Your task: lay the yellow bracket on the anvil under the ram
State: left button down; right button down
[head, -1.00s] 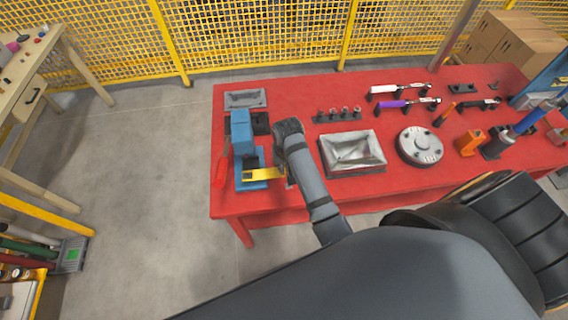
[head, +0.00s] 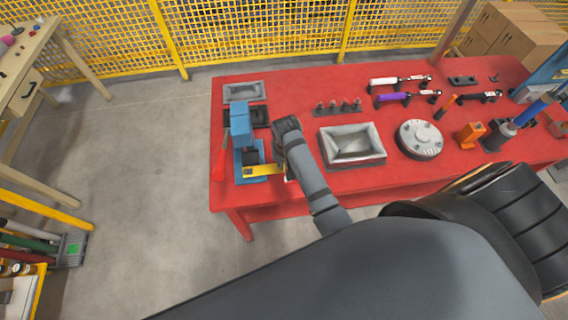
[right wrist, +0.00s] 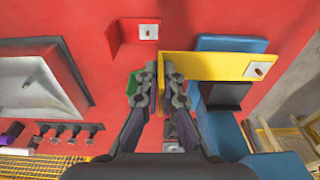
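The blue press (head: 241,122) stands at the left end of the red table, with a red handle (head: 218,160) at its left side. The yellow bracket (head: 264,169) reaches across the front of the press over its blue base. In the right wrist view the bracket's flat plate (right wrist: 212,66), with a hole at its far end, overlaps the light blue anvil (right wrist: 232,43). My right gripper (right wrist: 159,66) is shut on the bracket's upright flange. I cannot tell if the plate touches the anvil. My left gripper is not in view.
A red bracket (right wrist: 120,36) lies beside the gripper, and a green piece (right wrist: 133,84) shows by the left finger. A grey tray (head: 352,145) and a round flange (head: 420,139) stand to the right. A small tray (head: 243,92) is behind the press.

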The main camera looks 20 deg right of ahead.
jog(key=shift+w+d, duration=0.2)
jog(key=shift+w, duration=0.55)
jog(key=shift+w+d, duration=0.2)
jog(key=shift+w, duration=0.5)
jog(key=shift+w+d, duration=0.25)
jog(key=shift+w, duration=0.6)
jog(key=shift+w+d, duration=0.25)
jog(key=shift+w, duration=0.55)
jog(key=shift+p, duration=0.4)
